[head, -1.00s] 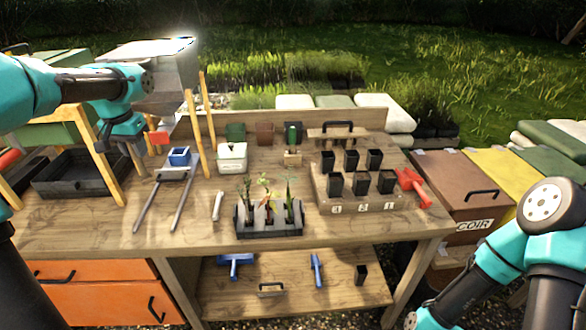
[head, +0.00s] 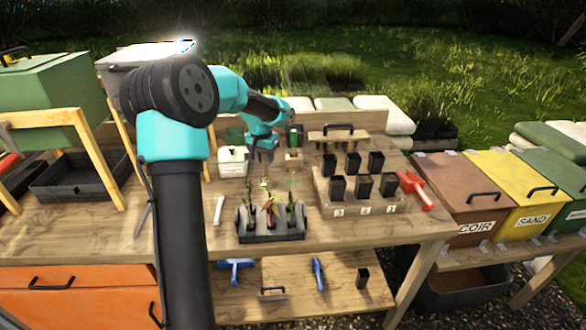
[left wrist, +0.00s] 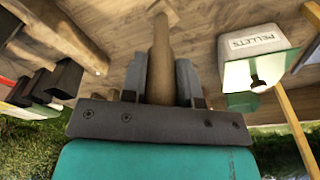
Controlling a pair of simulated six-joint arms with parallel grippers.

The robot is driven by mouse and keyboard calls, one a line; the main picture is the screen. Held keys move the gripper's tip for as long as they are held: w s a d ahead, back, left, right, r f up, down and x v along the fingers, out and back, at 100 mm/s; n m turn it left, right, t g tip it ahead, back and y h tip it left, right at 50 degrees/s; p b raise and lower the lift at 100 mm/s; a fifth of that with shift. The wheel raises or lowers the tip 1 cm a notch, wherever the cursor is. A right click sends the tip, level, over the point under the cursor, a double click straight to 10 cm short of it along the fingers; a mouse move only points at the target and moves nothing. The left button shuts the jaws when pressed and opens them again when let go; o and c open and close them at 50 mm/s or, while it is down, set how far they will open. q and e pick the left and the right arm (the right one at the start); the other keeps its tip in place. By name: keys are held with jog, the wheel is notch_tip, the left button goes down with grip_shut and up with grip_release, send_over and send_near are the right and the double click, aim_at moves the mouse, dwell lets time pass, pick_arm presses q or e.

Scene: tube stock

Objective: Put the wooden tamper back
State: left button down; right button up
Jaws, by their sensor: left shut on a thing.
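The wooden tamper (left wrist: 160,62) shows in the left wrist view as a round handle with a square wooden foot at its far end. My left gripper (left wrist: 162,82) is shut on the handle, one dark finger on each side. In the head view my left gripper (head: 264,154) is over the middle of the bench, behind the seedling tray (head: 270,236) and right of the white tub (head: 233,162). The tamper is hard to make out there. I cannot tell whether its foot touches the bench. My right gripper is not in view.
The white tub, marked PELLETS, also shows in the left wrist view (left wrist: 252,44). Black pots (head: 361,186) stand on a wooden stand to the right, with a red tool (head: 416,190) beside them. A small wooden block (head: 293,157) stands close right of my gripper.

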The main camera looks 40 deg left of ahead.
pick_arm(q)
jog(key=shift+w+d+f, duration=0.2)
jog(key=shift+w+d, duration=0.05)
jog(key=shift+w, duration=0.15)
jog(key=shift+a, duration=0.1)
jog(key=w+a+f, duration=0.1)
jog(key=w+a, duration=0.9)
jog(key=a, duration=0.1)
jog(key=shift+w+a+f, duration=0.15)
jog(key=shift+a+f, duration=0.05)
jog(key=shift+a, duration=0.1)
jog(key=shift+w+a+f, duration=0.1)
jog(key=shift+w+f, duration=0.05)
jog(key=shift+f, duration=1.65)
jog(key=shift+f, duration=0.15)
